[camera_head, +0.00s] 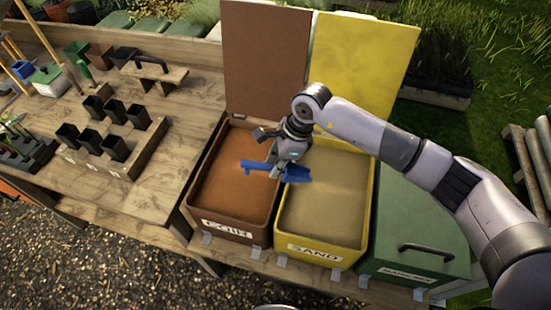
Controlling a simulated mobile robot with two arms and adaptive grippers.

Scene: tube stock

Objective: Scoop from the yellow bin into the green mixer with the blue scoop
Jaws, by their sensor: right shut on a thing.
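My right gripper (274,158) is shut on the blue scoop (297,173). The scoop lies roughly level above the bins, its handle over the brown bin and its broad end over the left edge of the yellow bin. I cannot tell whether the scoop holds anything. The yellow bin (318,251), labelled SAND, is open and holds pale sand. Its yellow lid (365,55) is raised behind it. A green lidded bin (415,222) with a black handle stands to its right; I cannot tell whether this is the mixer. My left gripper is out of view.
The open brown bin (226,232), labelled COIR, stands left of the yellow one, its lid (265,55) raised. A wooden bench (190,120) at left carries a rack of black pots (88,140) and a handled wooden block (152,72). Gravel lies in front.

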